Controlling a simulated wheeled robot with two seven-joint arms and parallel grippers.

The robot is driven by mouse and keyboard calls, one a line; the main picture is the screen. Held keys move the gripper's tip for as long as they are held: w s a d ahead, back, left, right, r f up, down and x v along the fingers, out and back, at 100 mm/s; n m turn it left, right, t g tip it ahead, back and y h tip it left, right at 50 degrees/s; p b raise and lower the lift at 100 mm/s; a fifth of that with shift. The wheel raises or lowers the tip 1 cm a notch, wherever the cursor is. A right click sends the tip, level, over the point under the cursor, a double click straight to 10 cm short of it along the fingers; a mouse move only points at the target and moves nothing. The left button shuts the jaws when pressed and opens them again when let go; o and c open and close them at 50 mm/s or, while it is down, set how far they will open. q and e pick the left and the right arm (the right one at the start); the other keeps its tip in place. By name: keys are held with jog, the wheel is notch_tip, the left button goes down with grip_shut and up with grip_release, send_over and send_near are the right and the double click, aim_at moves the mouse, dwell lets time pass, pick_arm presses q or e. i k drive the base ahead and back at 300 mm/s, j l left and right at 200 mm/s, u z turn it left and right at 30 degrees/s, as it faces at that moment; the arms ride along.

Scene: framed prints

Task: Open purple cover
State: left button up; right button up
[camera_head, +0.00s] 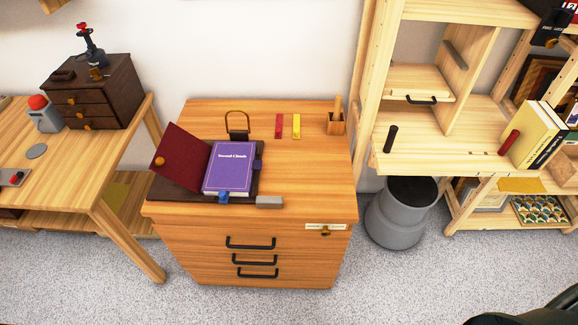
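A purple book (230,167) with white title lettering lies face up on the wooden drawer cabinet (310,180). Its purple cover is shut, flat over white pages that show at the lower edge. It rests in a dark brown case (175,190). The case's dark red lid (183,153), with an orange knob, stands tilted open to the left. A blue tab (223,197) shows at the book's lower edge, and a dark blue one (258,165) at its right. Neither of my grippers shows in this view.
A padlock (238,130), red and yellow strips (287,126) and a wooden cup (337,123) stand behind the book. A grey block (269,202) lies at the front edge. A grey bin (400,213) and shelves are at right, a desk (80,165) at left. Floor in front is clear.

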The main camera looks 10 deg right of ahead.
aim_at(231, 164)
jog(key=l+z, duration=0.15)
jog(key=l, duration=0.6)
jog(key=l+z, duration=0.2)
jog(key=l, duration=0.5)
jog(key=i, duration=0.05)
